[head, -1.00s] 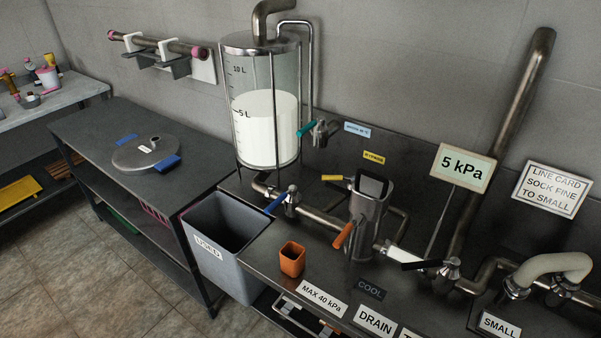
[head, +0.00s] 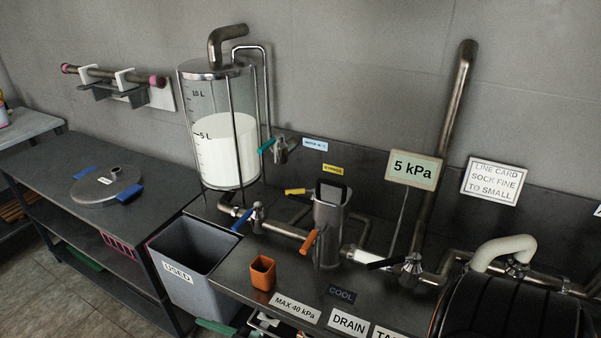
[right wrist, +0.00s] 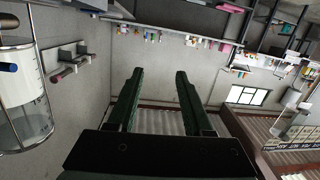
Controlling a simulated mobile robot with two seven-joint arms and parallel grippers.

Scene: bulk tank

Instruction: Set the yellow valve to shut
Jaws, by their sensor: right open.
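The yellow valve handle (head: 295,192) is in the head view, below the yellow bypass label (head: 333,170). It points left, nearly level in the picture. Its valve body and pipe are partly hidden behind the steel sock housing (head: 328,225). My right gripper (right wrist: 160,73) is open and empty in the right wrist view, with its two dark green fingers apart. The yellow valve does not show in that view. My left gripper cannot be made out.
Blue (head: 242,219), orange (head: 308,241), black (head: 385,263) and teal (head: 266,146) valve handles surround the yellow one. The glass tank (head: 226,160) stands left. A grey used bin (head: 185,285) and orange cup (head: 262,273) are in front. A 5 kPa sign (head: 413,168) stands right.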

